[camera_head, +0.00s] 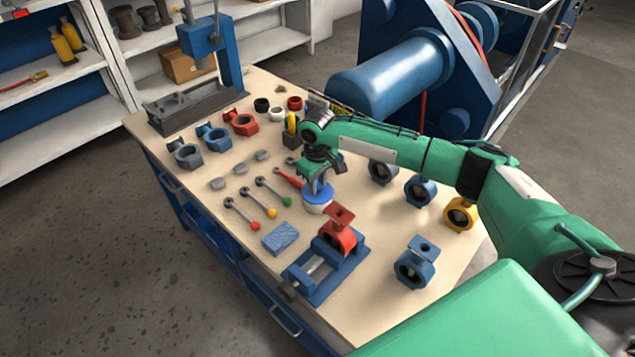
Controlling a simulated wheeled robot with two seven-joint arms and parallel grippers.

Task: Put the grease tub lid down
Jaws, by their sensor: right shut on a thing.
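My right gripper (319,184) reaches in from the right and points down over the middle of the workbench. It is shut on the blue grease tub lid (318,196). A pale, whitish round shape, which looks like the grease tub (315,209), shows directly under the lid. I cannot tell whether the lid rests on it or is held just above it. The gripper's fingertips are partly hidden by the wrist and the lid. My left gripper is not in view.
On the workbench (375,310), a red valve body (338,237) sits in a blue vise (325,275) in front of the gripper. Levers with coloured knobs (272,211) lie left. Several valve bodies (420,190) stand right.

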